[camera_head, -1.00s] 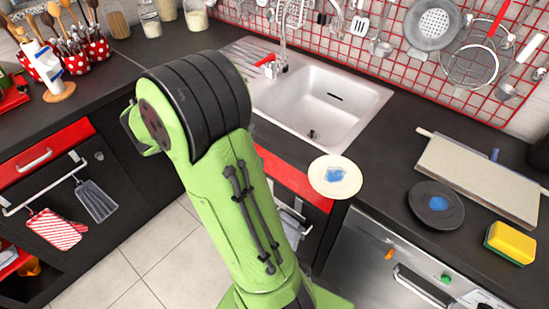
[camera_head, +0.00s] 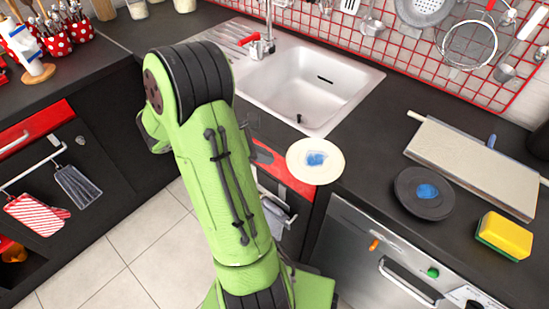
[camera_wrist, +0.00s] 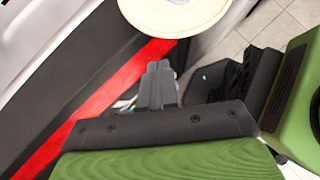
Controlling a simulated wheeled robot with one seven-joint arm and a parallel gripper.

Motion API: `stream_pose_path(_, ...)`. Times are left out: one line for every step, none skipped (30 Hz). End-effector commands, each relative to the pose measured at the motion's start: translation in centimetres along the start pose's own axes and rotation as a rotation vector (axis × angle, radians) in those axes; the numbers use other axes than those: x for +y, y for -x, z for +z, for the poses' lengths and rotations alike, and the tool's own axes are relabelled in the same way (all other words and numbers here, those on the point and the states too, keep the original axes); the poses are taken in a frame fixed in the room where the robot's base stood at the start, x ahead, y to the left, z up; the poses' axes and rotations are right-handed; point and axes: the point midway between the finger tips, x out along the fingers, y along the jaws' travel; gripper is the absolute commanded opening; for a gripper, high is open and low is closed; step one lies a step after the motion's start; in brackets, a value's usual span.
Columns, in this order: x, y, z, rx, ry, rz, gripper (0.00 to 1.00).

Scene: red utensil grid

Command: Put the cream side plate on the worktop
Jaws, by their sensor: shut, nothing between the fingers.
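The cream side plate (camera_head: 301,174) has a blue patch in its middle. In the head view my green arm hides the gripper.
A dark plate (camera_head: 408,203) with a blue patch, a yellow sponge (camera_head: 505,236) and a pale board (camera_head: 470,165) occupy the right worktop. A dishwasher (camera_head: 350,250) stands below. Bare worktop lies between the cream and dark plates.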

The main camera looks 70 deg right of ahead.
Motion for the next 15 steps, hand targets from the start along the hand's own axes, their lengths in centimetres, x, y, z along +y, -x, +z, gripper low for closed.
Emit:
stream_pose_path(-0.1, -0.7, 0.7, 0.000, -0.007, -0.001, 0.00)
stream_pose_path(0.0, -1.0, 1.0, 0.000, -0.007, 0.000, 0.00)
stream_pose_path(0.0, -1.3, 1.4, 0.001, -0.006, 0.000, 0.00)
stream_pose_path(0.0, -1.5, 1.6, 0.000, -0.006, 0.000, 0.00)
stream_pose_path(0.0, -1.6, 1.8, 0.000, -0.006, 0.000, 0.00)
stream_pose_path(0.0, -1.8, 2.0, 0.000, -0.004, 0.002, 0.00)
stream_pose_path(0.0, -1.8, 2.1, 0.000, -0.003, 0.002, 0.00)
stream_pose_path(0.0, -1.9, 2.2, 0.000, -0.003, 0.003, 0.00)
stream_pose_path(0.0, -1.9, 2.3, 0.000, -0.002, 0.003, 0.00)
stream_pose_path(0.0, -1.9, 2.3, 0.000, -0.002, 0.003, 0.00)
stream_pose_path(0.0, -1.8, 2.3, 0.000, -0.002, 0.003, 0.00)
stream_pose_path(0.0, -1.8, 2.3, 0.000, -0.002, 0.003, 0.00)
stream_pose_path(0.0, -1.8, 2.3, 0.000, -0.002, 0.003, 0.00)
stream_pose_path(0.0, -1.8, 2.3, 0.000, -0.002, 0.003, 0.00)
stream_pose_path(0.0, -1.8, 2.3, 0.000, -0.002, 0.003, 0.00)
